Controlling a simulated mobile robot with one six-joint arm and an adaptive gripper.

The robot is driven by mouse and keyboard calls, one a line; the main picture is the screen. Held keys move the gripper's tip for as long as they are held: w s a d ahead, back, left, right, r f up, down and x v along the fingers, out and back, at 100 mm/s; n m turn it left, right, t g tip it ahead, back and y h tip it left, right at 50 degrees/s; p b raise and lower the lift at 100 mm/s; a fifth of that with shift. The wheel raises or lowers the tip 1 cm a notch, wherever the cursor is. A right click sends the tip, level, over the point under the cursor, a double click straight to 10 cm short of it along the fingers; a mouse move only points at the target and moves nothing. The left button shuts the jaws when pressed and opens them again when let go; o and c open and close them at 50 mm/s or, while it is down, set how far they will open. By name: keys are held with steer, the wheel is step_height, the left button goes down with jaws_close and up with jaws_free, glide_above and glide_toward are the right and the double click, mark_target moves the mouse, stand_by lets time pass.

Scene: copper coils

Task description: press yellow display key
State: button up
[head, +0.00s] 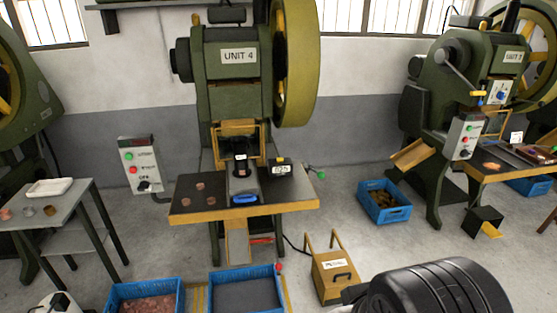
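A small black box with a pale display (281,169) sits on the right part of the wooden-edged worktable (280,203) of the green press marked UNIT 4 (238,57). It is too small for me to make out a yellow key on it. A blue-handled item (244,198) lies at the front of the same table. My gripper is not visible in the head view. A large dark rounded part, apparently mine, fills the bottom right.
A control box (141,165) with green and red buttons stands left of the press. Blue crates (247,291) and a wooden box (335,276) stand on the floor in front. A grey side table (62,214) is at left. Another press (470,75) is at right.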

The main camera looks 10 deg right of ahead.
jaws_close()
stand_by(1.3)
